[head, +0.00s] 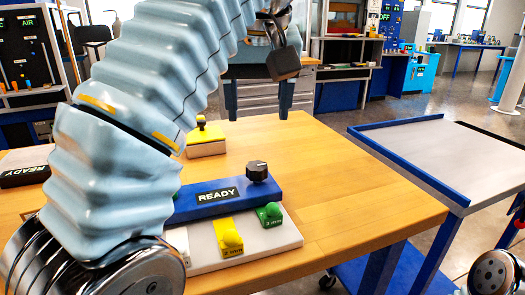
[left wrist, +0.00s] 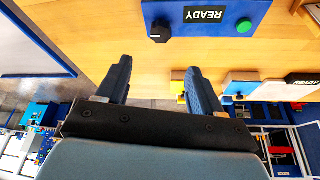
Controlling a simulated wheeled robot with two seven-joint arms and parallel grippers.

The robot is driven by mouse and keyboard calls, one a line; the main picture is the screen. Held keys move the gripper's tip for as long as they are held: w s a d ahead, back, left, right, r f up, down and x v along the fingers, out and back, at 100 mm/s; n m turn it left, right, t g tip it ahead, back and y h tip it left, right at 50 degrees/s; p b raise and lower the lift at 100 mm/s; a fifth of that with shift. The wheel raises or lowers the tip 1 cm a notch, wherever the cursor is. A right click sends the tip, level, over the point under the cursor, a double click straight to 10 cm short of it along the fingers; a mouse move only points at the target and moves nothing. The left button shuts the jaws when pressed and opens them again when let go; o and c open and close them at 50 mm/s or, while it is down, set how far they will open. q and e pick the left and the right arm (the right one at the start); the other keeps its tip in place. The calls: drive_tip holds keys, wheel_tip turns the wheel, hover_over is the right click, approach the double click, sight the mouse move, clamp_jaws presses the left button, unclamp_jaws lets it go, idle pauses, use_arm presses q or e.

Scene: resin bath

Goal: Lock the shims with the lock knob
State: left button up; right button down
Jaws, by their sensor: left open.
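The black lock knob (head: 257,171) stands at the right end of a blue block (head: 207,205) labelled READY. In front, a yellow shim (head: 228,237) and a green shim (head: 270,215) sit side by side on a white base (head: 262,243). My left gripper (head: 259,106) is open and empty, with its fingers pointing down, beyond the knob and apart from it. In the left wrist view the knob (left wrist: 161,31) lies past the tips of the open left gripper (left wrist: 158,78); the shims are out of that view. My right gripper is not in view.
A yellow-topped block (head: 206,143) with a small knob stands behind the blue block. A READY-marked black panel (head: 25,176) lies at the left. The wooden table (head: 345,185) is clear on the right. A grey-topped blue cart (head: 450,160) stands beyond its right edge.

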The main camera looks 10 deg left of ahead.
sight(257, 166)
use_arm(q)
drive_tip(key=b+x, duration=0.1)
drive_tip(key=x, duration=1.2)
drive_tip(key=shift+f, duration=0.25)
drive_tip(key=shift+c, duration=0.3)
drive_tip(key=c, duration=1)
